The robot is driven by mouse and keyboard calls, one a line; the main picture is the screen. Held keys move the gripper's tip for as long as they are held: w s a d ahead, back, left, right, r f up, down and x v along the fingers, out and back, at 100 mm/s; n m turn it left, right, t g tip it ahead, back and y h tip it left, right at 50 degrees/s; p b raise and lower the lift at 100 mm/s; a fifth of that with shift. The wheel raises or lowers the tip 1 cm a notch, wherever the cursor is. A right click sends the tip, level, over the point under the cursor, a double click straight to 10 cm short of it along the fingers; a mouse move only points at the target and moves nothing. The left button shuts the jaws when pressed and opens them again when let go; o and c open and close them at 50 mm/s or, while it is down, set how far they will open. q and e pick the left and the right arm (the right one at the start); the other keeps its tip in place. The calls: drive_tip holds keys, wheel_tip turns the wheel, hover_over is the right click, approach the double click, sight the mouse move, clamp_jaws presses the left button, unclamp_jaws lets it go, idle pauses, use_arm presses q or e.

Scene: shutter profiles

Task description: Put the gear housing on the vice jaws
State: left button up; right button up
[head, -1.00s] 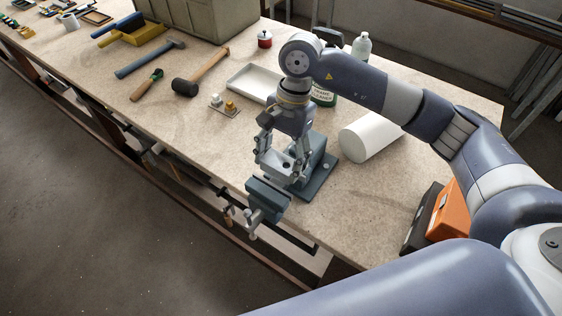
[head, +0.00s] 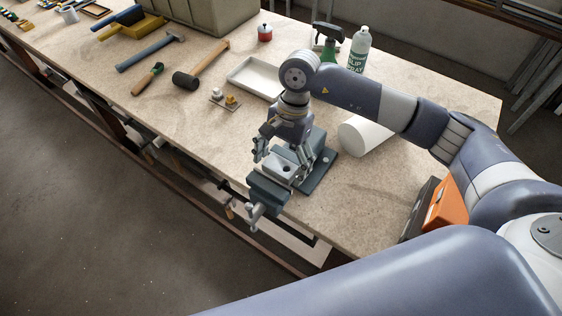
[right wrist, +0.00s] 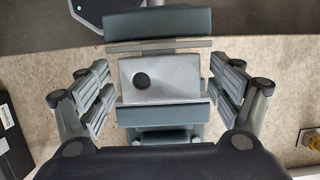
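The gear housing (head: 284,171) is a light grey block with a round dark hole. It also shows in the right wrist view (right wrist: 175,80), lying level between the two dark teal jaws of the vice (head: 266,190). The vice jaws show in the right wrist view (right wrist: 160,24) above and below it. Whether the housing bears fully on the jaws is hard to tell. My right gripper (head: 283,155) is just over the housing, pointing down. In the right wrist view its fingers (right wrist: 160,88) stand apart, with a gap on each side of the housing. My left gripper is not in view.
A white cylinder (head: 366,135) lies right of the vice. A white tray (head: 255,78), a spray bottle (head: 358,48) and a small plate with fittings (head: 225,99) stand behind. A mallet (head: 200,66) and hammer (head: 150,54) lie farther left. An orange box (head: 447,204) is at right.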

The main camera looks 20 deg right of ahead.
drive_tip(key=shift+r, duration=0.1)
drive_tip(key=shift+r, duration=0.15)
drive_tip(key=b+v, duration=0.4)
drive_tip(key=v, duration=0.7)
drive_tip(key=shift+r, duration=0.4)
